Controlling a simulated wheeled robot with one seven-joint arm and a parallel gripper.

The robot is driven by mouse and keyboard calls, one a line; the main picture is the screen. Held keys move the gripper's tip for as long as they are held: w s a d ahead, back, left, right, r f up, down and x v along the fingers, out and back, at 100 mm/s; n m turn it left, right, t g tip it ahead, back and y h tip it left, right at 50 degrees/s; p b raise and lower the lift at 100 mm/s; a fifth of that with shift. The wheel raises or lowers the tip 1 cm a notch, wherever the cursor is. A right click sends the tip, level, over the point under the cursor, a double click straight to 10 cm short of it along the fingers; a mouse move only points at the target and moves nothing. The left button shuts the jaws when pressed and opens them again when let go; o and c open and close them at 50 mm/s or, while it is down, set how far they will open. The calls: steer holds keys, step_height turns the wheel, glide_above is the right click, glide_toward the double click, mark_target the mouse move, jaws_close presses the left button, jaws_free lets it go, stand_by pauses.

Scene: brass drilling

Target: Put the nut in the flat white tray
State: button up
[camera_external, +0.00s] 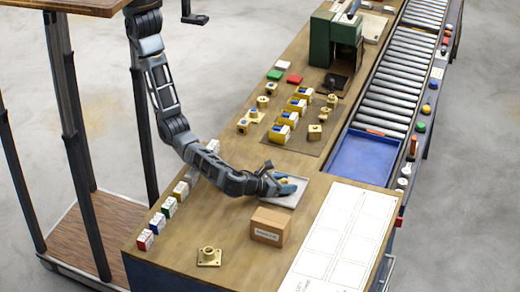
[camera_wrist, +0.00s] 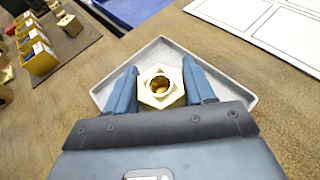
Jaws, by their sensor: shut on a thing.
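The brass nut (camera_wrist: 153,88) is a hexagonal ring with a round hole, held between the two blue fingers of my gripper (camera_wrist: 160,86) in the wrist view. The flat white tray (camera_wrist: 237,84) lies directly beneath the nut and fingers. I cannot tell whether the nut touches the tray floor. In the external view my gripper (camera_external: 287,184) is over the tray (camera_external: 297,201), and the nut shows only as a small brass spot between the fingers.
A cardboard box (camera_external: 270,227) stands just in front of the tray, and a brass flange (camera_external: 209,257) lies nearer the front edge. Yellow bins (camera_external: 281,134) and brass parts sit on a brown mat behind. A blue tray (camera_external: 362,157) and white sheet (camera_external: 345,235) are to the right.

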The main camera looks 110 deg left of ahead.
steer(key=o, duration=1.4)
steer(key=shift+f, duration=0.1)
steer(key=shift+c, duration=0.2)
steer(key=shift+r, duration=0.2)
steer(key=b+v, duration=0.2)
steer(key=v, duration=1)
steer(key=shift+s, duration=0.1)
